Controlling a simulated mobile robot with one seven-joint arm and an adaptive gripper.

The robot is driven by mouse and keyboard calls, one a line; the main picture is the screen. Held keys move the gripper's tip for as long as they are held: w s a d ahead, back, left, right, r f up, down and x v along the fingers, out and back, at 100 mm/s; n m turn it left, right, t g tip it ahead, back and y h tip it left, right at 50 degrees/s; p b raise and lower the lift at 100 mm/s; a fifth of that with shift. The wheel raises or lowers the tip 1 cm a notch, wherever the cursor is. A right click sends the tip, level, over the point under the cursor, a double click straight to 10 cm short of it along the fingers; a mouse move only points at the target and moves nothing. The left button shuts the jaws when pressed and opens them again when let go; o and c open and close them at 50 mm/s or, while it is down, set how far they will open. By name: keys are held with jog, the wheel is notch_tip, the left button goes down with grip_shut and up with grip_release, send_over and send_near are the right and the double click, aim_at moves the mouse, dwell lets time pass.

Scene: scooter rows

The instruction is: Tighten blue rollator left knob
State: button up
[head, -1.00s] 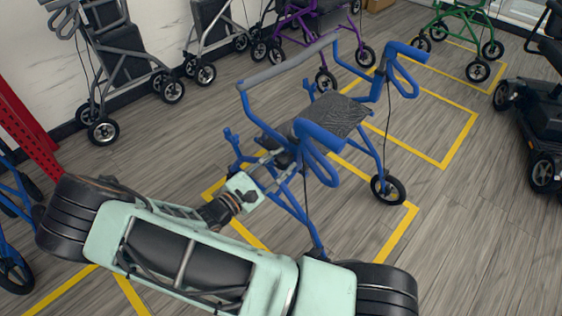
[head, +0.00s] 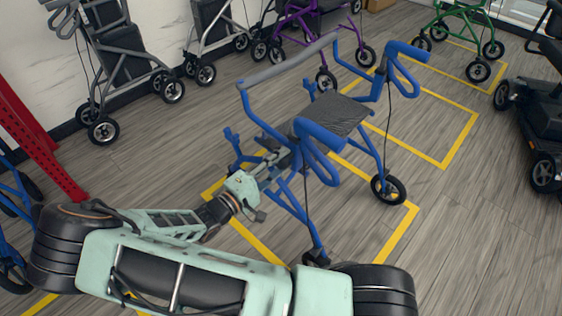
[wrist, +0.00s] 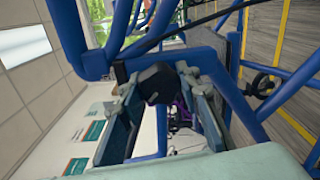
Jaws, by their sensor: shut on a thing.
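The blue rollator (head: 318,130) stands on the floor in the middle of the head view, with a grey seat and a grey back bar. Its black knob (wrist: 158,84) sits on the blue frame in the middle of the wrist view. My gripper (wrist: 162,98) has one finger on each side of the knob and is shut on it. In the head view my gripper (head: 272,162) reaches the near side of the rollator's frame, where the knob is too small and covered to make out.
A red post (head: 40,145) stands at the left. Grey rollators (head: 125,75), a purple one (head: 318,20) and a green one (head: 460,30) stand behind. A black scooter (head: 540,115) is at the right. Yellow lines (head: 460,140) mark floor bays, with free floor between them.

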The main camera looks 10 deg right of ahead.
jog(key=m, duration=0.4)
jog(key=shift+m+b, duration=0.35)
jog(key=shift+m, duration=1.85)
jog(key=o, duration=1.2)
jog(key=shift+c, duration=0.2)
jog(key=shift+a, duration=0.1)
jog(key=v, duration=1.2)
jog(key=shift+m, duration=0.3)
